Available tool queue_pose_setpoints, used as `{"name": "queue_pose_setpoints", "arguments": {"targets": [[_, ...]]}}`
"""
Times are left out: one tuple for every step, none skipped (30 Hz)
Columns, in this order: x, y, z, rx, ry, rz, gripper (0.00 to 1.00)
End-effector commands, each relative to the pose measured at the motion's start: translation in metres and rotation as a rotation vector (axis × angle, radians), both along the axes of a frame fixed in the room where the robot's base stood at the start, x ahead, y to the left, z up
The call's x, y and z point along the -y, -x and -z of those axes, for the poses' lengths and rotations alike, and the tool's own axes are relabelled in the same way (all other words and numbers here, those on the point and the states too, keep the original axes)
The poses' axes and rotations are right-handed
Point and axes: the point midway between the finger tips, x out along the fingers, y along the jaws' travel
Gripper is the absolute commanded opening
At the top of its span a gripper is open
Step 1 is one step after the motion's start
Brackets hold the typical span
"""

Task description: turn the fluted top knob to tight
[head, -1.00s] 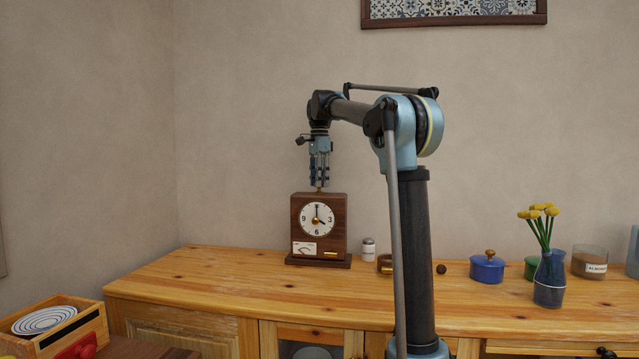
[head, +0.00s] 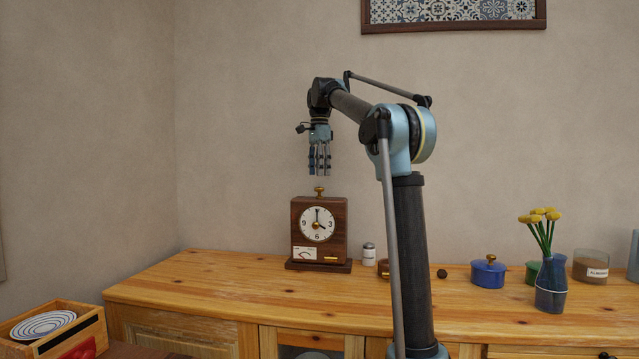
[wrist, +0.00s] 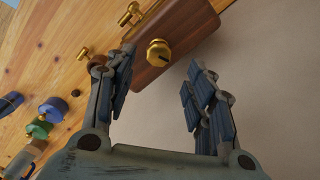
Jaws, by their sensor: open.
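The fluted top knob (head: 320,191) is brass and stands on top of a dark wooden clock (head: 304,229) with a white dial. In the wrist view the knob (wrist: 159,52) shows from above, with a dark mark on its top, on the clock's wooden top face (wrist: 178,38). My gripper (head: 319,172) hangs fingers down above the knob, with a gap between fingertips and knob. In the wrist view its fingers (wrist: 160,72) are spread apart, and nothing is between them. A small panel with a curved mark sits at the lower left of the clock front.
A salt shaker (head: 368,253), a brown ring-shaped item (head: 383,267), a blue lidded pot (head: 487,271) and a vase of yellow flowers (head: 550,284) stand right of the clock on the wooden cabinet (head: 215,285). A wooden box (head: 96,326) holding plates is at lower left. The cabinet top left of the clock is clear.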

Motion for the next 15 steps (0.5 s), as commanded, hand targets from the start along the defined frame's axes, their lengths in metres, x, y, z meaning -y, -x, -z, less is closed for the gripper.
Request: {"name": "queue_pose_setpoints", "arguments": {"targets": [[0.000,0.000,-0.008,0.000,0.000,0.000,0.49],[0.000,-0.001,-0.013,0.000,0.000,0.000,0.49],[0.000,-0.001,-0.019,0.000,0.000,0.000,0.49],[0.000,-0.001,-0.023,0.000,0.000,0.000,0.49],[0.000,-0.001,-0.028,0.000,0.000,0.000,0.49],[0.000,-0.001,-0.033,0.000,0.000,0.000,0.49],[0.000,-0.001,-0.037,0.000,0.000,0.000,0.49],[0.000,-0.001,-0.040,0.000,0.000,0.000,0.49],[0.000,-0.001,-0.045,0.000,0.000,0.000,0.49],[0.000,-0.001,-0.048,0.000,0.000,0.000,0.49],[0.000,-0.001,-0.050,0.000,0.000,0.000,0.49],[0.000,-0.001,-0.054,0.000,0.000,0.000,0.49],[0.000,-0.001,-0.055,0.000,0.000,0.000,0.49],[0.000,-0.001,-0.057,0.000,0.000,0.000,0.49],[0.000,-0.001,-0.059,0.000,0.000,0.000,0.49]]}}
